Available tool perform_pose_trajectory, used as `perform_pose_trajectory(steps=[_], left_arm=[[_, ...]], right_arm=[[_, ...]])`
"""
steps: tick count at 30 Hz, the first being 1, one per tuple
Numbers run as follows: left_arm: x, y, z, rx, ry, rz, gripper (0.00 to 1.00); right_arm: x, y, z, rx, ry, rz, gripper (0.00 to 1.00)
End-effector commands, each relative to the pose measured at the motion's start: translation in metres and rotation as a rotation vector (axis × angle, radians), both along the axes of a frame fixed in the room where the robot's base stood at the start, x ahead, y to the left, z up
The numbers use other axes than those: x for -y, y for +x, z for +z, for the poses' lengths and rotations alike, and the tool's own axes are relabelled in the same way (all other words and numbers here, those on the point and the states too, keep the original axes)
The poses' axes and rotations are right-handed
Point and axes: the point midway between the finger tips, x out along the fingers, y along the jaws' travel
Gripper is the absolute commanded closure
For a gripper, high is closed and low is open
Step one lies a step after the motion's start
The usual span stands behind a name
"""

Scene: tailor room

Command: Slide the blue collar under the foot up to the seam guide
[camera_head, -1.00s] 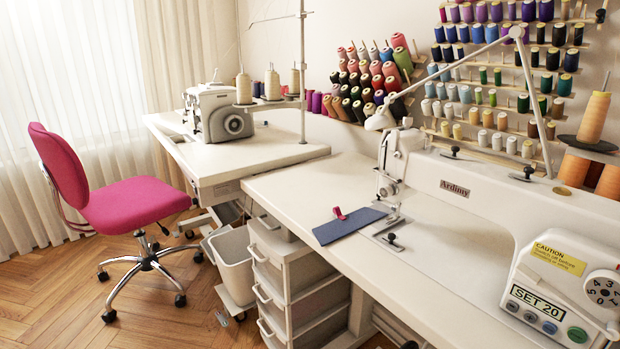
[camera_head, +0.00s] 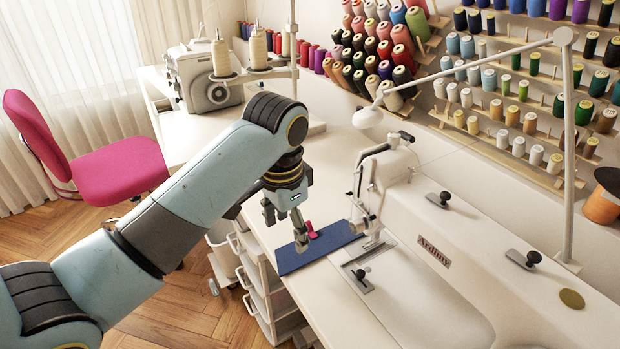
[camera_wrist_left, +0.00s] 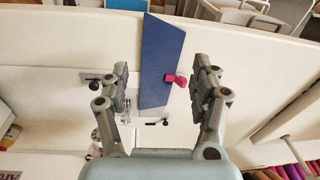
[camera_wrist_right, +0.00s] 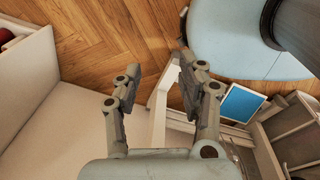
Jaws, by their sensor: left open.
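The blue collar (camera_head: 325,247) lies flat on the white sewing table, its right end close to the machine's foot (camera_head: 372,243). It also shows in the left wrist view (camera_wrist_left: 158,50). A pink clip (camera_head: 312,231) sits at its edge. A metal piece with a black knob (camera_head: 360,274), apparently the seam guide, is on the plate in front of the foot. My left gripper (camera_head: 299,238) is above the collar beside the clip; its fingers are spread, with collar and clip between them in the left wrist view. My right gripper (camera_wrist_right: 155,72) is open and empty, away from the collar.
The white sewing machine (camera_head: 450,245) fills the right of the table. A lamp (camera_head: 368,117) hangs above its head. Thread cones stand behind. A pink chair (camera_head: 115,172) and drawers (camera_head: 262,290) are left of the table. The front strip of table is clear.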

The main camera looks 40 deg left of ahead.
Motion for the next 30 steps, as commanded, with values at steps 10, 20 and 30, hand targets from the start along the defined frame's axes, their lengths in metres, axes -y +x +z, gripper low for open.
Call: perform_pose_trajectory(steps=[10, 20, 30], left_arm=[[-0.013, 0.08, 0.03, -0.089, -0.036, -0.081, 0.37], [-0.014, 0.087, 0.0, -0.107, -0.045, -0.094, 0.37], [-0.014, 0.087, -0.06, -0.105, -0.044, -0.094, 0.37]], right_arm=[[0.0, 0.012, 0.0, 0.018, 0.001, 0.0, 0.6], [0.002, 0.012, -0.005, 0.017, -0.002, 0.001, 0.6], [0.004, 0.01, -0.015, 0.015, -0.005, 0.002, 0.6]])
